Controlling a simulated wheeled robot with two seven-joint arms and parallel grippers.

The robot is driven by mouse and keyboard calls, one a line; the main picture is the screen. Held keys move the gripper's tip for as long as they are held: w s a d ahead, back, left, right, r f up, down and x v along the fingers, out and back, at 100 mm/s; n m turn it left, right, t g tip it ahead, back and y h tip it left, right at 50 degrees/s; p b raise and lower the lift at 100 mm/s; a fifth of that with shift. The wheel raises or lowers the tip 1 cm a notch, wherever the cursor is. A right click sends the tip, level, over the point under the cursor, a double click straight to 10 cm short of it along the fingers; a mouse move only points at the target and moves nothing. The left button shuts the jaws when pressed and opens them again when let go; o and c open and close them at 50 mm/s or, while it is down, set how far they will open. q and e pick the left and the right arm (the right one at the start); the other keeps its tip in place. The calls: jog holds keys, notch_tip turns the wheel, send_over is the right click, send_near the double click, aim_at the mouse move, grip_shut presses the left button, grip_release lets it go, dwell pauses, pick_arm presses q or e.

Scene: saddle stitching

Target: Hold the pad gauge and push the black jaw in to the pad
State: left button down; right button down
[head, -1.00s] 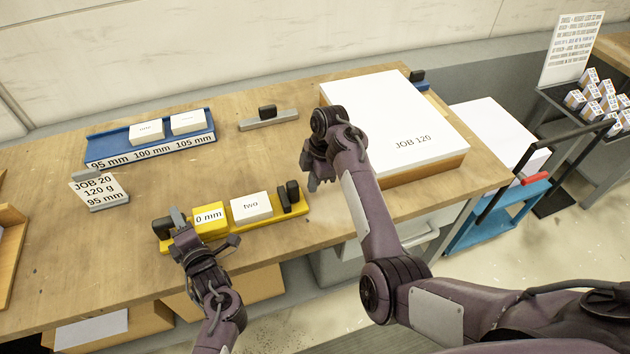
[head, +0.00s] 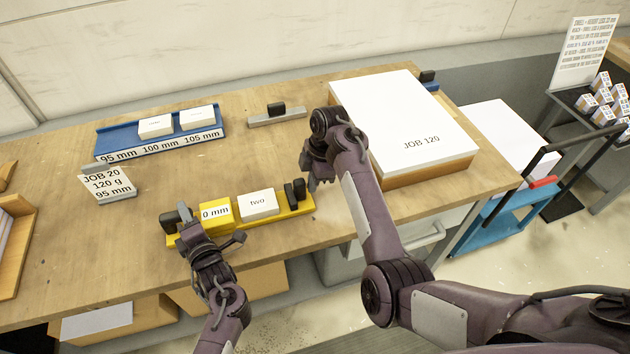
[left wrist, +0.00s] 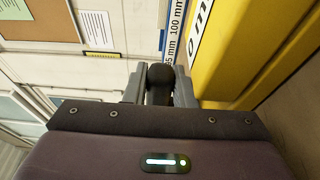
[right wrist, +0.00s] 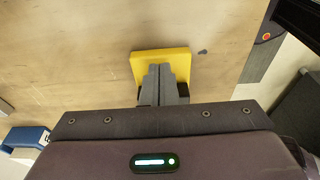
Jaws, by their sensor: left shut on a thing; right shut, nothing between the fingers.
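The yellow pad gauge (head: 240,222) lies on the bench front. It carries a yellow block marked "0 mm" (head: 215,212), a white pad marked "two" (head: 259,203) and, right of the pad, the black jaw (head: 289,194) with another black upright (head: 299,188) beside it. I cannot tell whether jaw and pad touch. My left gripper (head: 183,214) is shut on the black knob (left wrist: 160,76) at the gauge's left end. My right gripper (head: 314,184) is shut and empty near the gauge's right end. In the right wrist view, its fingers partly cover the yellow end (right wrist: 150,60).
A blue rack (head: 160,148) with white pads and a grey bar with a black knob (head: 277,116) stand behind. A "JOB 20" card (head: 106,184) is at left. A large "JOB 120" stack (head: 420,140) is close to the right arm. Bare bench lies between.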

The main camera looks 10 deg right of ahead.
aim_at(297, 182)
pick_arm(q)
jog(key=shift+d, duration=0.15)
pick_arm(e)
jog(key=shift+s+a, duration=0.2)
jog(key=shift+a, duration=2.4)
pick_arm(q)
jog(key=shift+d, duration=0.2)
pick_arm(e)
jog(key=shift+a, duration=0.35)
jog(key=shift+d, duration=0.1)
pick_arm(q)
jog(key=shift+a, duration=0.1)
pick_arm(e)
jog(key=shift+d+r, duration=0.4)
jog(key=shift+d, duration=0.3)
pick_arm(q)
jog(key=shift+a, duration=0.2)
pick_arm(e)
jog(key=shift+w+d+r, duration=0.1)
jog(key=shift+d+r, duration=0.2)
jog(key=shift+d, duration=0.45)
jog(key=shift+w+d+r, duration=0.1)
jog(key=shift+d+r, duration=0.2)
jog(key=shift+d, duration=0.4)
pick_arm(q)
jog(key=shift+a, duration=0.1)
